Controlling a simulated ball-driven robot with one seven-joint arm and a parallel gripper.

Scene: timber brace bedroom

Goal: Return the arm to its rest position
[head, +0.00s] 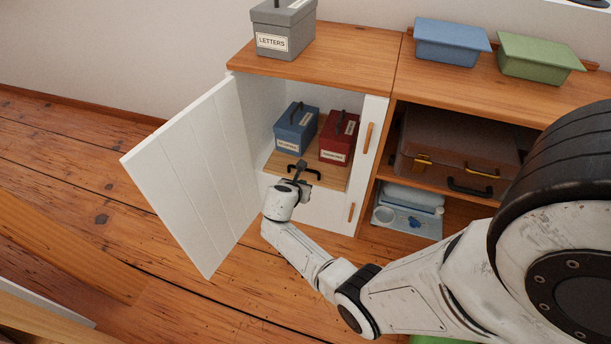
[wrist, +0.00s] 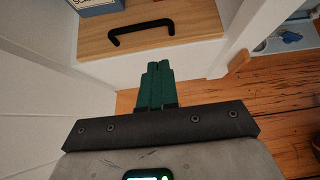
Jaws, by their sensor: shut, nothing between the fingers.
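My arm reaches from the right across the head view to the open white cabinet. My gripper (head: 301,166) is in front of the cabinet opening, near the black handle (head: 314,173) of a wooden pull-out board (head: 280,163). In the wrist view my gripper's green fingers (wrist: 158,68) are together with nothing between them. They point at the white front below the board (wrist: 190,22), and the black handle (wrist: 141,30) lies beyond their tips, apart from them.
The white cabinet door (head: 195,170) stands open to the left. A blue box (head: 296,132) and a red box (head: 338,140) sit on the board. A grey letters box (head: 284,30) stands on top. A brown suitcase (head: 455,145) fills the right shelf. Wooden floor (head: 90,175) is clear at left.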

